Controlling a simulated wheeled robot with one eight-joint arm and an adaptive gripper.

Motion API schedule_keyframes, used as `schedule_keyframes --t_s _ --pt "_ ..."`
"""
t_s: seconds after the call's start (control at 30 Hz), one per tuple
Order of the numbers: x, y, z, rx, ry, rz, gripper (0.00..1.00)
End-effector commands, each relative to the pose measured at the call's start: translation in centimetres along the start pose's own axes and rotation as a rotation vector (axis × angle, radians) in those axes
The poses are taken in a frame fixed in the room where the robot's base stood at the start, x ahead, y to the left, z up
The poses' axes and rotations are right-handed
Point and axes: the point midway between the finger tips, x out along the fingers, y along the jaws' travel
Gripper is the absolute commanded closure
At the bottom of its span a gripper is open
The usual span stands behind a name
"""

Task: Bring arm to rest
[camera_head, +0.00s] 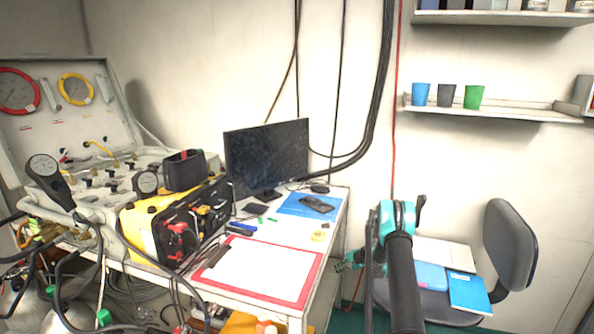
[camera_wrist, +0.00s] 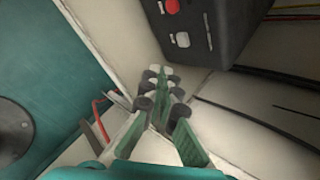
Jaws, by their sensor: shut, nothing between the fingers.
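My arm (camera_head: 400,270) is in the lower right of the head view, in front of the chair and to the right of the desk. My gripper (camera_head: 345,263) shows small at the desk's right edge, partly behind my own arm links. In the wrist view, the green fingers of my gripper (camera_wrist: 164,85) come together at the tips, shut with nothing held. They point toward a pale surface close to a dark box (camera_wrist: 200,35) with a red button. The picture does not show clearly whether they touch anything.
The desk holds a monitor (camera_head: 267,158), a red-edged clipboard (camera_head: 262,270) and a yellow-black unit (camera_head: 175,225). An air panel (camera_head: 75,110) stands left. A grey chair (camera_head: 510,245) with books (camera_head: 468,290) is at right. A shelf (camera_head: 520,114) holds cups. Black cables (camera_head: 378,95) hang behind.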

Motion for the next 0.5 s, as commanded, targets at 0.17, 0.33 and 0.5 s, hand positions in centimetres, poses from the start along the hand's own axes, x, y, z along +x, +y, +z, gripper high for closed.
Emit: schedule_keyframes --t_s 0.17,0.33,0.5 --pt "-4.9 -3.1 3.2 -0.088 0.036 0.047 1.00" --pt "-9.6 -5.2 6.8 -0.178 0.071 0.094 1.00" --pt "-14.1 -6.3 10.7 -0.268 0.103 0.141 1.00"
